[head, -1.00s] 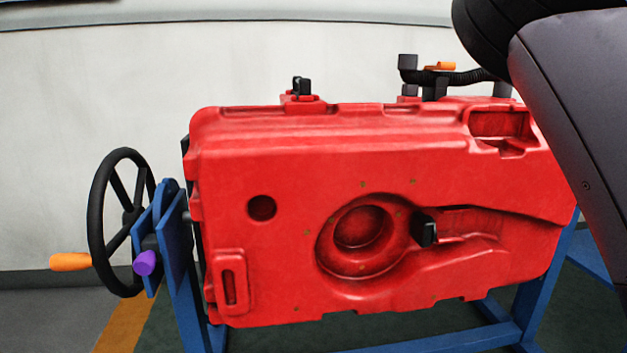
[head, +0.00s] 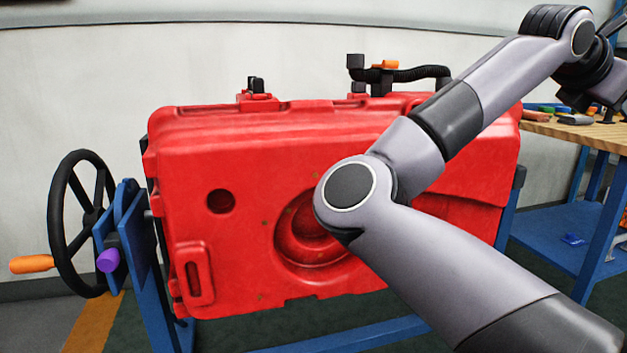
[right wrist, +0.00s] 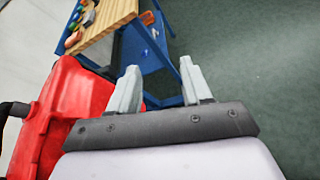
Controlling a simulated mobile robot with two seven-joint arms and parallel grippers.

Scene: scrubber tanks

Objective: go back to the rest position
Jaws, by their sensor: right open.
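My right arm crosses the right half of the head view, bent at the elbow in front of the red tank (head: 230,150). Beyond the fingers are the blue table frame and the green floor. The red tank also shows at the left of the right wrist view (right wrist: 72,105), beside the gripper. My left gripper is not in view.
The tank sits on a blue stand (head: 150,280) with a black handwheel (head: 75,225) at left. A wooden-topped workbench (head: 585,130) with several small items stands at right; it also shows in the right wrist view (right wrist: 105,20). Green floor (right wrist: 240,60) is clear at right there.

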